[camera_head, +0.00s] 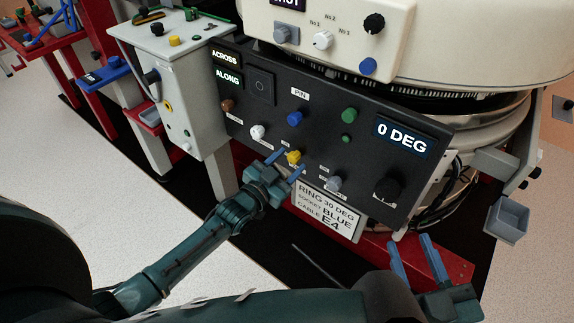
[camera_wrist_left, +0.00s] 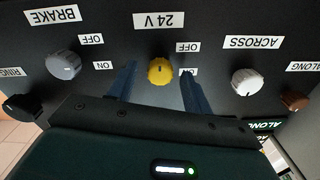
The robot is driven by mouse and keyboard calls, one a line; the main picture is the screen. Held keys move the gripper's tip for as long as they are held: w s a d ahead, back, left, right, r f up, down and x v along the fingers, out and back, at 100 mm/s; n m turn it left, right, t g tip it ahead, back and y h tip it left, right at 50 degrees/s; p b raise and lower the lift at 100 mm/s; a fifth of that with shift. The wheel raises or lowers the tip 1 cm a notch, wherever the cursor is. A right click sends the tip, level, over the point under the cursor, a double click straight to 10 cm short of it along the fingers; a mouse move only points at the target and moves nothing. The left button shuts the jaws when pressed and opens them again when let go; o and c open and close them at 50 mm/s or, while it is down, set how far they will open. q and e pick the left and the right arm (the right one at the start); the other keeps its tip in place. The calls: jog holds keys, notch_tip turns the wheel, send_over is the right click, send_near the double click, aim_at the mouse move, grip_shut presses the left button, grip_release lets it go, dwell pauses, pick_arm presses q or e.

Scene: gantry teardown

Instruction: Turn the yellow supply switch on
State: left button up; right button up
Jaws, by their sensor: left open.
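The yellow supply switch (camera_head: 294,157) is a small round knob low on the black control panel (camera_head: 318,112). In the left wrist view the yellow knob (camera_wrist_left: 160,71) sits under an upside-down 24 V label (camera_wrist_left: 158,20), with an OFF label (camera_wrist_left: 187,47) beside it and another label partly hidden by a finger. My left gripper (camera_head: 288,164) is open, its fingers on either side of the knob; I cannot tell whether they touch it. My right gripper (camera_head: 415,252) is open and empty at the lower right, away from the panel.
Near the yellow knob are a white knob (camera_head: 257,131), a grey knob (camera_head: 333,183), a blue button (camera_head: 295,118) and a black dial (camera_head: 387,190). A white sign (camera_head: 328,211) hangs below the panel. A grey box (camera_head: 507,217) stands at the right.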

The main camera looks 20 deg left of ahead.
pick_arm(q)
jog(key=shift+c, duration=0.4)
jog(key=c, duration=0.9)
